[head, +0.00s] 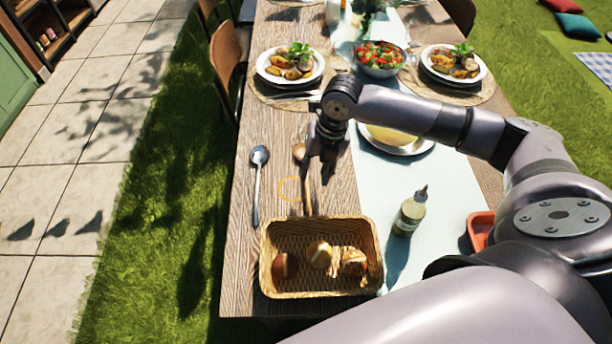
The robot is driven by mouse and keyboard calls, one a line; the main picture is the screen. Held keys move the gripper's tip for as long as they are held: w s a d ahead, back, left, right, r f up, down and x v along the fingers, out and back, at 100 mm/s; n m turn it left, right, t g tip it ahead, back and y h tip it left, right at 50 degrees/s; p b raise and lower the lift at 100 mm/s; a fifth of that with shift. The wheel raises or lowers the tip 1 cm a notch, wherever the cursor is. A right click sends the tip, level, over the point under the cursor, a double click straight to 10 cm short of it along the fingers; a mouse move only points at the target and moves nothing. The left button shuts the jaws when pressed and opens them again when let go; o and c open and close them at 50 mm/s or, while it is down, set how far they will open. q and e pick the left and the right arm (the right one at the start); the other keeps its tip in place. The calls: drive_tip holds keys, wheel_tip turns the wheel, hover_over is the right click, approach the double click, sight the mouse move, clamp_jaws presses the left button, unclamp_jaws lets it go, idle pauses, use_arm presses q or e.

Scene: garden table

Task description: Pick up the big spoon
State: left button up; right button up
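A large metal spoon (258,185) lies on the left side of the wooden table, its bowl toward the far end. A wooden spoon (300,152) lies to its right, nearly parallel, partly covered by my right gripper. Which one is the big spoon is not certain; the metal one has the larger-looking bowl. My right gripper (325,160) points down over or beside the wooden spoon's handle, to the right of the metal spoon. Its fingertips are small and dark, so their opening and any contact are unclear. My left gripper is out of view.
A wicker basket (372,250) with bread rolls stands at the near edge. A bottle (410,212), an orange dish (480,228) and a plate with a yellow bowl (395,137) are to the right. Food plates (290,66) and a salad bowl (379,60) stand farther back. Chairs line the left.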

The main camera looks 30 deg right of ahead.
sight(307, 187)
drive_tip(key=shift+w+a+f+p, duration=0.1)
drive_tip(key=shift+a+f, duration=0.15)
drive_tip(key=shift+f, duration=0.7)
drive_tip(key=shift+w+a+f+p, duration=0.15)
drive_tip(key=shift+a+f, duration=0.15)
drive_tip(key=shift+f, duration=0.6)
drive_tip(key=shift+a+f+p, duration=0.1)
drive_tip(key=shift+a+f, duration=0.15)
drive_tip(key=shift+f, duration=0.7)
drive_tip(key=shift+c, duration=0.3)
clamp_jaws()
